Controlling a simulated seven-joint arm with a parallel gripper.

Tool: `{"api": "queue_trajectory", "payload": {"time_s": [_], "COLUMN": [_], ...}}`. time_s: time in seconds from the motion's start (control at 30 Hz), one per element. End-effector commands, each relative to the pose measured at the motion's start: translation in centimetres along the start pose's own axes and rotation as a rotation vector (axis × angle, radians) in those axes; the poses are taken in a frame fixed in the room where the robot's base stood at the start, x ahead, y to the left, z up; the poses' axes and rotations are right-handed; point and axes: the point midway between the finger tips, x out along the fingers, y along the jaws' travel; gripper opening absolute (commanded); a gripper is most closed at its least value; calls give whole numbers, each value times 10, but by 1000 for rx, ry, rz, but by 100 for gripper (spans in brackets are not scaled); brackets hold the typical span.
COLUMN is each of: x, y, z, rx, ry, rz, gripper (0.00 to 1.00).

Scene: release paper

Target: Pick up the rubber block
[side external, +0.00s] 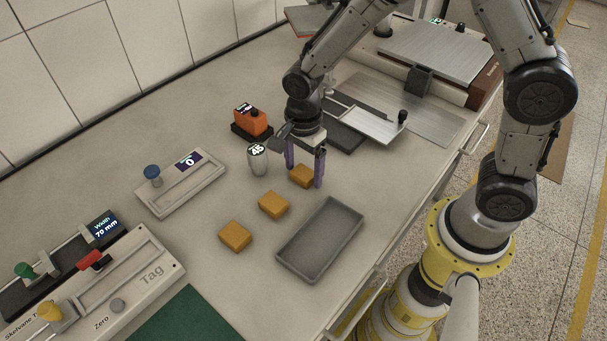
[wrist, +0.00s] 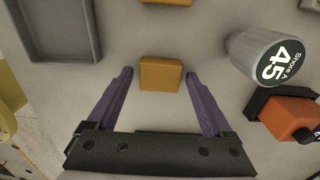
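Three similar orange-tan blocks lie in a diagonal row on the bench; I cannot tell by looks which is rubber. In the side view they are a far block (side external: 301,175), a middle block (side external: 273,205) and a near block (side external: 235,236). My gripper (side external: 304,178) points down at the far block, its two purple fingers apart on either side of it. In the wrist view that block (wrist: 160,75) shows between the open fingertips, with gaps on both sides. Another block (wrist: 162,3) is cut by the top edge. I cannot tell the exact fingertip height.
A grey tray (side external: 350,216) lies right of the blocks. A silver cylinder marked 45 (side external: 258,161) and an orange device (side external: 251,121) stand left of my gripper. A metal plate with a knob (side external: 368,124) lies behind it. Slider panels (side external: 181,183) are at left.

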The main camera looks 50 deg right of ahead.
Motion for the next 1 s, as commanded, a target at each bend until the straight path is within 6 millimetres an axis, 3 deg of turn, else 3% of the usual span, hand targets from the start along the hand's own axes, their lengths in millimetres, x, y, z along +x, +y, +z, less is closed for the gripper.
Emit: {"api": "queue_trajectory", "payload": {"time_s": [0.07, 0.4, 0.77, 1.0], "x": [0, 0, -5, -33], "y": [0, 0, -1, -1], "z": [0, 0, 0, 0], "rx": [0, 0, 0, 0], "ry": [0, 0, 0, -2], "rz": [0, 0, -2, -7], "gripper": [69, 8, 6, 6]}}
